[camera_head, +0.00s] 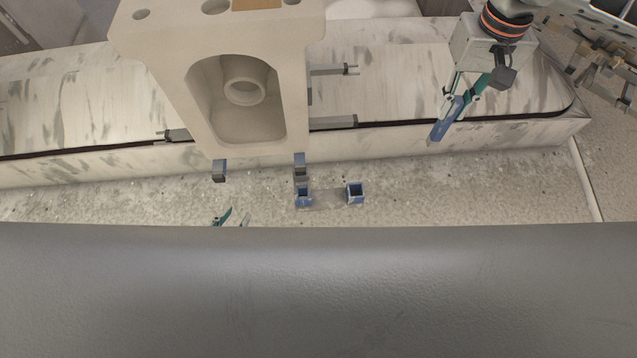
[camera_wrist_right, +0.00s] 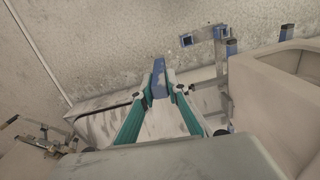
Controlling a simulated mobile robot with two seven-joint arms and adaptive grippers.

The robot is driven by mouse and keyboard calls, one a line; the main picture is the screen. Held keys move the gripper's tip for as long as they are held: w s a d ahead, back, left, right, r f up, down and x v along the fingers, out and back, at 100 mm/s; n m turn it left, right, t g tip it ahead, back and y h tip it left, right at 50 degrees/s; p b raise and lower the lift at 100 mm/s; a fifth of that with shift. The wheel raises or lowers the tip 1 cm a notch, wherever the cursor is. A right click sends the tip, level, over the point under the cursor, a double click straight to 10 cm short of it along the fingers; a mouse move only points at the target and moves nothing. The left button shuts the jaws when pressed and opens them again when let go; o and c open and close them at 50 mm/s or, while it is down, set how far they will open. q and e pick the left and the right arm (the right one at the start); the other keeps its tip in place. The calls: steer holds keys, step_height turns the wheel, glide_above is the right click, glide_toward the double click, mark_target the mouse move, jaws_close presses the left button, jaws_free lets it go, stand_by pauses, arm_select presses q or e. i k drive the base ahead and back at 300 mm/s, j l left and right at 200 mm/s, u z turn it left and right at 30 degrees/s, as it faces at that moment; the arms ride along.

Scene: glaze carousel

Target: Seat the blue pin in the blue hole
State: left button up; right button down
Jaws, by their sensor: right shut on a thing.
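My right gripper (camera_head: 457,98) is at the upper right of the head view, shut on the blue pin (camera_head: 440,127), a long square bar tilted down to the left. In the right wrist view the blue pin (camera_wrist_right: 159,78) stands between the two teal fingers (camera_wrist_right: 158,92). Two blue square-rimmed holes show in the head view, one at the right (camera_head: 355,192) and one at the left (camera_head: 303,197) of a grey bar. The pin is well to the right of both and apart from them. My left gripper (camera_head: 235,218) shows only its teal fingertips, apart and seemingly empty.
A large beige hollow body (camera_head: 150,45) stands left of the pin, with grey brackets (camera_head: 333,122) on its side. A pale streaked ledge (camera_head: 400,90) runs behind. A dark grey surface (camera_head: 320,290) hides the front. Speckled floor (camera_head: 480,185) is clear at the right.

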mark_target(301, 190)
steer(key=j+z, duration=0.55)
steer(key=z, duration=0.2)
steer(key=j+z, duration=0.15)
steer(key=j, duration=0.25)
steer(key=k+j+z, duration=0.15)
steer(key=j, duration=0.25)
steer(key=k+j, duration=0.1)
steer(key=j, duration=0.25)
steer(key=k+j, duration=0.1)
steer(key=j, duration=0.3)
steer(key=k+j, duration=0.1)
steer(key=j, duration=0.25)
